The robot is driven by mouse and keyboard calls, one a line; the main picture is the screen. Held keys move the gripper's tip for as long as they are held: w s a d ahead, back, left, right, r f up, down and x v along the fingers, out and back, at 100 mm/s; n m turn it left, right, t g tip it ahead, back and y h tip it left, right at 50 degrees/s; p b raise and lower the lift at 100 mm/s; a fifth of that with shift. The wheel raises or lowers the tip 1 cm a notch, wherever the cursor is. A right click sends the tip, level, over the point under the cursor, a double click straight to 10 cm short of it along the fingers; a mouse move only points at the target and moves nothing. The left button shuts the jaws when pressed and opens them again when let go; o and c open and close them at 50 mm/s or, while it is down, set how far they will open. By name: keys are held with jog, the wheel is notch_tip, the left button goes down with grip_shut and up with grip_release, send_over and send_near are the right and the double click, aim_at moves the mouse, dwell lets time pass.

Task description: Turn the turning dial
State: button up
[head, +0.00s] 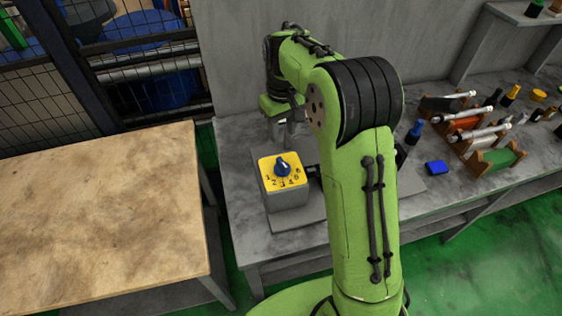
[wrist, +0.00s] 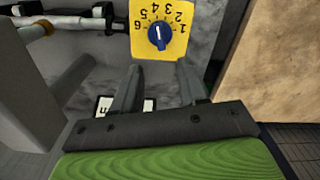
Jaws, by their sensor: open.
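The turning dial (head: 283,168) is a blue knob with a white pointer mark on a yellow numbered plate (head: 266,163). The plate tops a grey box (head: 288,199) on the grey bench. In the wrist view the dial (wrist: 159,35) is at the top centre, beyond the fingertips, with its pointer near the middle numbers. My gripper (head: 280,136) is behind the dial and above it in the head view. In the wrist view its two fingers (wrist: 158,72) are apart with nothing between them. The gripper is not touching the dial.
A wooden-topped table (head: 100,215) stands to the left, with a gap before the grey bench (head: 250,240). Tools in racks (head: 470,120) and a blue block (head: 437,167) are on the bench at the right. A grey wall (head: 228,60) rises behind.

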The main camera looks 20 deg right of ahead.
aim_at(282, 162)
notch_tip(282, 162, down, 13)
jog(key=shift+w+r+b, duration=0.1)
jog(key=shift+b, duration=0.55)
grip_shut()
